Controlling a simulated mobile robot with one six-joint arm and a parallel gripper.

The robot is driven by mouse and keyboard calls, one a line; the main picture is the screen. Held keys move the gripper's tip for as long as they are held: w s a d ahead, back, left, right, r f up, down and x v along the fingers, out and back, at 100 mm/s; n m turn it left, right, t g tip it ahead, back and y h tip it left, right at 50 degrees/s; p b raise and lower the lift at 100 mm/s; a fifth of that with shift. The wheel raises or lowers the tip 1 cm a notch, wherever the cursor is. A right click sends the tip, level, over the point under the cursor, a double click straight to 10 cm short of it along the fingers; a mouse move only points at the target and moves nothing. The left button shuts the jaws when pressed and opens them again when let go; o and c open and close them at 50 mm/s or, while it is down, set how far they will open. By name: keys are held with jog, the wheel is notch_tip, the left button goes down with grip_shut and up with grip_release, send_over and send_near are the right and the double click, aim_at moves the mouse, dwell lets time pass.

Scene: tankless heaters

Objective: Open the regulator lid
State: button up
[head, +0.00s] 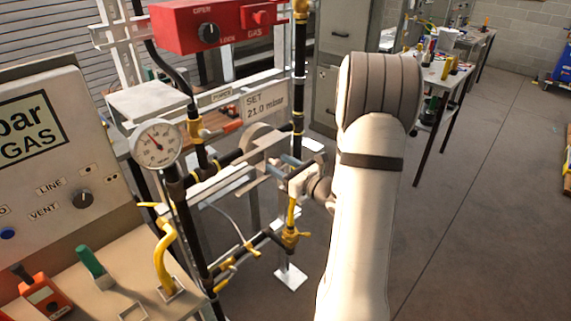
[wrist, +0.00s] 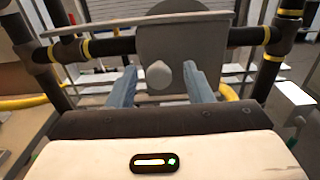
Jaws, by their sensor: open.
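The regulator (head: 262,138) is a grey round body on the black pipework, seen in the head view. In the wrist view its grey disc face (wrist: 185,45) fills the upper middle, with a pale rounded knob (wrist: 158,75) at its lower centre. A flat grey bar or plate (wrist: 100,26) crosses the disc near its top; I cannot tell if this is the lid. My gripper (head: 284,168) faces the regulator. In the wrist view its two bluish fingers (wrist: 161,84) are apart, one on each side of the knob. Contact with the knob cannot be told.
A sign reading "SET 21.0 mbar" (head: 266,101) hangs behind the regulator. A pressure gauge (head: 157,143) and a red gas box (head: 215,27) are close by. Black pipes with yellow bands (wrist: 98,47) run beside the fingers. Open floor (head: 470,230) lies to the right.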

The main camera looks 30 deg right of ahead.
grip_shut()
dwell(0.4)
jog(key=shift+d+f, duration=0.1)
